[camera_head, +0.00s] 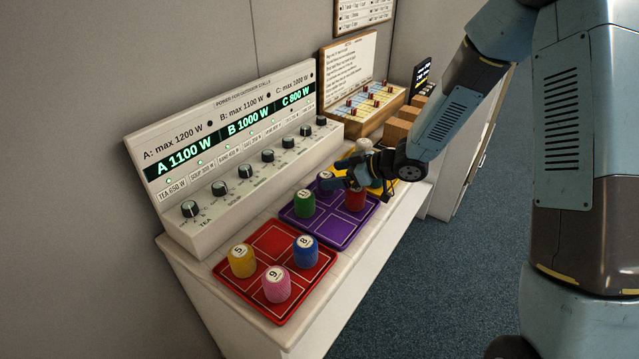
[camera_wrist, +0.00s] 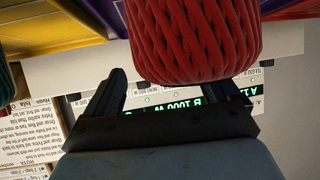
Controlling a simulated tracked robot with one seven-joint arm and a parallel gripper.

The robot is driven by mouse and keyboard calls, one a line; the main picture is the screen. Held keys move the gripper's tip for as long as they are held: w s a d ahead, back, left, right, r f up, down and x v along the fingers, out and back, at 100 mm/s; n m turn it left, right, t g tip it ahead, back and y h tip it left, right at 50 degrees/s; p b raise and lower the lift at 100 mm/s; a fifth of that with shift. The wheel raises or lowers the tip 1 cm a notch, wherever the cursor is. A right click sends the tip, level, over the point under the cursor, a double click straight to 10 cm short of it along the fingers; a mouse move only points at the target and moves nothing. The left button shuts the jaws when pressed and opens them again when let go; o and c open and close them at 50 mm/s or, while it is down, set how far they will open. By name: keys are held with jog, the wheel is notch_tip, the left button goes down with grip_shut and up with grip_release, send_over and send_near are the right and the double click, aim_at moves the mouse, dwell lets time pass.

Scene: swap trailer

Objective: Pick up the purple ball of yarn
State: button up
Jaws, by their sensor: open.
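Beside my gripper in the head view is a yarn ball (camera_head: 325,177) with a pale label on top, partly covered by the gripper; it looks dark bluish-purple, but I cannot be sure of its colour. It stands by the far edge of the purple tray (camera_head: 330,231). My gripper (camera_head: 341,178) is open, low over that tray. In the upside-down wrist view, a red yarn ball (camera_wrist: 195,40) is large and close, covering part of one finger; nothing is clearly held. In the head view the red ball (camera_head: 355,200) stands just below the gripper. No clearly purple ball shows in the wrist view.
A green ball (camera_head: 304,203) stands on the purple tray. Yellow (camera_head: 241,260), pink (camera_head: 276,284) and blue (camera_head: 306,251) balls stand on the red tray (camera_head: 272,240). A yellow tray (camera_head: 408,172) is partly behind my gripper. A knobbed power panel (camera_head: 240,165) borders the counter.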

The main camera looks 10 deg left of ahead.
aim_at(332, 175)
jog(key=shift+x, duration=1.85)
jog(key=c, duration=1.1)
